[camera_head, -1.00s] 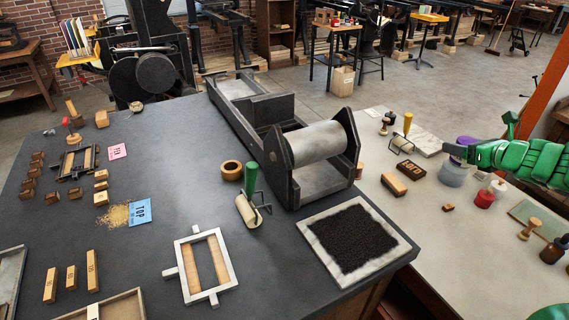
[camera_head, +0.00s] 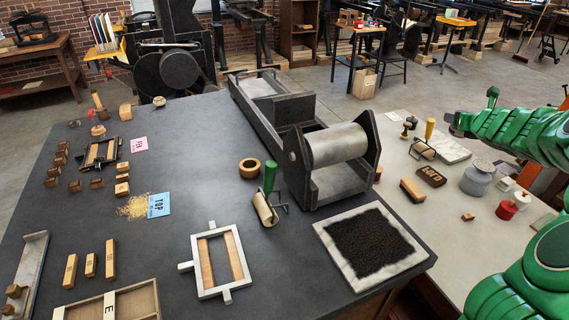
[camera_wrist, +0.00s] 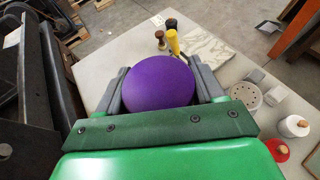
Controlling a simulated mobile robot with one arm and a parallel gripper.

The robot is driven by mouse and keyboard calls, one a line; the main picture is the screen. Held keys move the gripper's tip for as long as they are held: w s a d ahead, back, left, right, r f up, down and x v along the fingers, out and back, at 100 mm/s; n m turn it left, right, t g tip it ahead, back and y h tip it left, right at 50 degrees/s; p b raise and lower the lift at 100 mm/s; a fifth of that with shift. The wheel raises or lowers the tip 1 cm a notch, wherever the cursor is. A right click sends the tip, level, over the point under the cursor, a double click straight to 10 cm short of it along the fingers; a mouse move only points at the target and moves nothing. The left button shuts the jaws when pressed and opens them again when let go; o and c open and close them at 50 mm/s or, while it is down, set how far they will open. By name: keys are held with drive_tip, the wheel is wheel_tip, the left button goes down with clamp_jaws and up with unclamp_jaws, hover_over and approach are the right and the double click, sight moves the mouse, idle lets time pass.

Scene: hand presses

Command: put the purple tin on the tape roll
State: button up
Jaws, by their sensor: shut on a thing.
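The purple tin (camera_wrist: 158,82) shows in the wrist view as a smooth round purple top. It sits between the two fingers of my gripper (camera_wrist: 160,88), which is shut on it. In the head view the green arm reaches in from the right, with its end (camera_head: 462,123) over the pale table; I cannot make out the tin there. The tape roll (camera_head: 249,161), a tan-brown ring with a dark hole, lies flat on the dark table, left of the roller press. Its top looks bare. My gripper is well to the right of it.
The roller press (camera_head: 332,150) stands tall between my arm and the tape roll. A green-handled roller (camera_head: 266,208) lies close to the ring. A black inked slab (camera_head: 330,235) is in front. Clear dark tabletop lies left of the ring.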

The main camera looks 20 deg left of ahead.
drive_tip(key=w+a+r+m+h, duration=0.2)
drive_tip(key=w+a, duration=0.2)
drive_tip(key=a, duration=0.4)
drive_tip(key=w+a+r+m+h, duration=0.2)
drive_tip(key=w+a+h, duration=0.15)
drive_tip(key=a, duration=0.45)
drive_tip(key=s+a+r+m+h, duration=0.1)
drive_tip(key=s+a+m+h, duration=0.2)
drive_tip(key=a, duration=1.5)
drive_tip(key=s+a+f+m+g+h, duration=0.1)
drive_tip(key=s+a+f+m, duration=0.15)
drive_tip(key=s+a, duration=1.1)
drive_tip(key=s+a+f+m+g+h, duration=0.1)
drive_tip(key=s+a+f+h, duration=0.15)
drive_tip(key=s+a, duration=1.1)
drive_tip(key=shift+y, duration=0.3)
drive_tip(key=shift+w+f, duration=0.15)
drive_tip(key=shift+f, duration=2.2)
drive_tip(key=shift+w+f, duration=0.2)
drive_tip(key=shift+f, duration=2.15)
drive_tip(key=shift+w+f, duration=0.15)
drive_tip(key=shift+f, duration=2.2)
drive_tip(key=shift+f, duration=0.1)
drive_tip(key=o, duration=1.2)
